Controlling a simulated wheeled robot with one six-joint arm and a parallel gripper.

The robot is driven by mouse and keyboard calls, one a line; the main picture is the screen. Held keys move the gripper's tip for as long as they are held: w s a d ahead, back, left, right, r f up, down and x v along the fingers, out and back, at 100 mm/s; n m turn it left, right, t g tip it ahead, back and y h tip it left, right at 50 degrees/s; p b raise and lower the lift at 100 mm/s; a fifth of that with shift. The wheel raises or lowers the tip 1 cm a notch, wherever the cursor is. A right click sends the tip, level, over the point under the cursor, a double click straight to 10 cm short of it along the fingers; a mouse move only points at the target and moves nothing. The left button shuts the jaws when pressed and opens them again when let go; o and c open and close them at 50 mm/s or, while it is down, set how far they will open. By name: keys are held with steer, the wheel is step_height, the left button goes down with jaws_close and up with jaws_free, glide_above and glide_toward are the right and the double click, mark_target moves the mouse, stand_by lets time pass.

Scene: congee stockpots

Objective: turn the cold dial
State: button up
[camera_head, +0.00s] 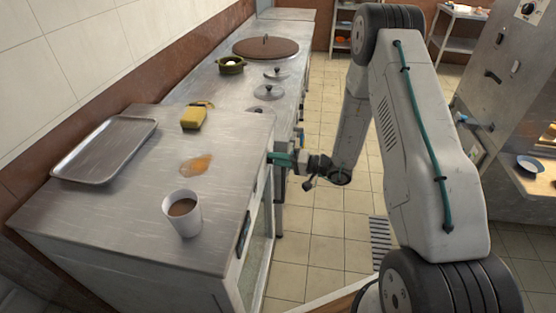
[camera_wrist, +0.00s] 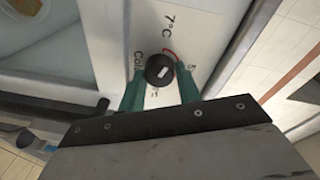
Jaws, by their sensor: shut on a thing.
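The cold dial (camera_wrist: 159,70) is a small black round knob with a white mark, set on a pale panel printed "Cold", "7°C" and "5". My gripper (camera_wrist: 160,84) has its two green fingers on either side of the dial, shut on it. In the head view my gripper (camera_head: 284,158) reaches the right side of the steel counter (camera_head: 120,235), near its far corner. The dial is hidden there.
A white cup of brown drink (camera_head: 183,214), a brown spill (camera_head: 197,164), a yellow sponge (camera_head: 194,118) and a metal tray (camera_head: 104,150) are on the counter top. Pot lids (camera_head: 269,91) lie on the surface beyond. The tiled floor (camera_head: 325,215) to the right is mostly clear.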

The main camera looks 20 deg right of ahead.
steer(key=shift+w+d+f+m+g+y, duration=0.1)
steer(key=shift+m+g+y, duration=0.4)
steer(key=shift+m, duration=4.35)
steer(key=shift+s+a+f+m+g+y, duration=0.1)
steer(key=shift+m+g+y, duration=0.35)
steer(key=shift+m, duration=4.35)
steer(key=shift+w+d+f+m+g+y, duration=0.1)
steer(key=shift+m+g+y, duration=0.4)
steer(key=shift+m, duration=4.35)
steer(key=o, duration=1)
steer(key=shift+r, duration=0.1)
steer(key=shift+c, duration=0.2)
steer(key=shift+d, duration=0.1)
steer(key=v, duration=0.7)
steer(key=shift+d, duration=0.3)
